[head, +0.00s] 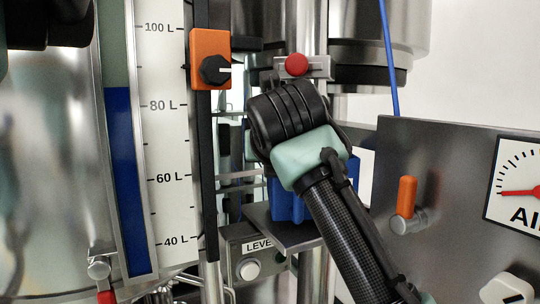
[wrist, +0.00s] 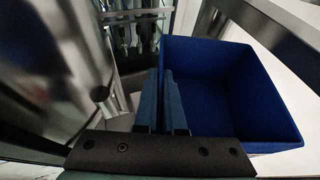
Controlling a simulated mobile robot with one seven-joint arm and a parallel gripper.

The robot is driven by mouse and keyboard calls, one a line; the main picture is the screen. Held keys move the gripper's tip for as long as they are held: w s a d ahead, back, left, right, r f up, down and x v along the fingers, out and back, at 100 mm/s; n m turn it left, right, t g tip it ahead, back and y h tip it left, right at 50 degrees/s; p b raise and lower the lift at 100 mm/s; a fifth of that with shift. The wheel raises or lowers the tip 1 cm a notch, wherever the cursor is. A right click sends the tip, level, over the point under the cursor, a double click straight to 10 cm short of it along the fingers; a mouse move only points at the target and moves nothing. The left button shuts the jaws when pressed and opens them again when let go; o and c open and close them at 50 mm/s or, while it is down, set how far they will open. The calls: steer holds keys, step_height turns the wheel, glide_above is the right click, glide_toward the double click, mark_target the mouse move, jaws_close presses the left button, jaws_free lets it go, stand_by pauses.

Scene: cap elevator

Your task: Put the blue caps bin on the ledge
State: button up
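The blue caps bin (wrist: 235,75) fills the right of the wrist view, and its inside looks empty. My gripper (wrist: 162,105) has one finger inside the bin and one outside, closed on its near left wall. In the head view the bin (head: 286,203) shows only in part, below and behind my wrist, which hides the rest and the fingers. The ledge (head: 277,236), a flat grey metal plate, lies right under the bin. I cannot tell whether the bin's base touches it.
A box marked "LEVEL" (head: 249,268) with a white button is below the ledge. An orange switch (head: 210,58) and a red knob (head: 296,65) are above. A steel panel (head: 440,165) with an orange-handled valve (head: 406,200) stands at right. A tank with a level scale (head: 165,140) is at left.

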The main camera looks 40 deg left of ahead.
steer(key=shift+o, duration=1.1)
steer(key=shift+a, duration=0.35)
steer(key=shift+o, duration=1)
steer(key=shift+s, duration=0.3)
steer(key=r+v, duration=0.1)
steer(key=v, duration=1.2)
steer(key=d+r+m+t+y, duration=0.4)
steer(key=d+r+m+t, duration=0.4)
steer(key=m, duration=1.1)
steer(key=s+d+m+t+h, duration=0.2)
steer(key=d+m+t+h, duration=0.1)
steer(key=d+m, duration=0.3)
steer(key=s+d+f+m+t+h, duration=0.1)
steer(key=s+d+m+t+h, duration=0.1)
steer(key=d+m+h, duration=0.4)
steer(key=s+d+m+t+h, duration=0.2)
steer(key=d+m+t+h, duration=0.2)
steer(key=m, duration=1)
steer(key=d+t, duration=0.1)
steer(key=d, duration=0.2)
steer(key=shift+d, duration=0.35)
